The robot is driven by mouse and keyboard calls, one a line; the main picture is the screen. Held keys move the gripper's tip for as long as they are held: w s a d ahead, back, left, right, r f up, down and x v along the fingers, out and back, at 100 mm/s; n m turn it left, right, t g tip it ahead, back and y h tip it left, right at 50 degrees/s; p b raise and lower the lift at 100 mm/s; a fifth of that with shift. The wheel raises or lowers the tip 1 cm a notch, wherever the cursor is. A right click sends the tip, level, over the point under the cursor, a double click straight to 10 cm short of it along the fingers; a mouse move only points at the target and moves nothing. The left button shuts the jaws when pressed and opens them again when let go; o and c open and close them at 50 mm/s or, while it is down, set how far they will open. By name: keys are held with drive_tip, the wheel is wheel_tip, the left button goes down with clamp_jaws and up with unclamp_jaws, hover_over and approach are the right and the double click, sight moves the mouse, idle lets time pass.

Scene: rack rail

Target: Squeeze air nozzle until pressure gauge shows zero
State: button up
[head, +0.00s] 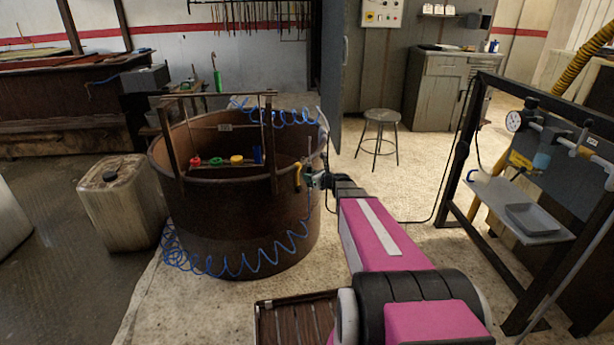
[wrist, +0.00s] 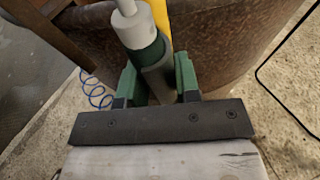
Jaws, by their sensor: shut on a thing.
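My gripper (head: 314,180) is at the right side of the rusty round tub, near its rim. In the wrist view its green fingers (wrist: 158,82) are shut on the air nozzle (wrist: 152,52), which shows as a grey-green body with a white end and a yellow part behind. In the head view a yellow curved part of the nozzle (head: 298,174) shows just left of the fingers. The pressure gauge (head: 514,122) is a round white dial on the rack at the right; its needle is too small to read.
The tub (head: 240,240) stands left of my arm with a blue coiled hose (head: 240,266) around its front. A metal rack (head: 462,160) with a shelf and tray (head: 532,218) stands at the right. A stool (head: 380,116) is behind; floor between is clear except a black cable.

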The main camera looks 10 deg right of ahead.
drive_tip(key=shift+s+d, duration=0.55)
drive_tip(key=shift+s, duration=0.25)
drive_tip(key=shift+s+d, duration=0.5)
drive_tip(key=shift+s, duration=0.25)
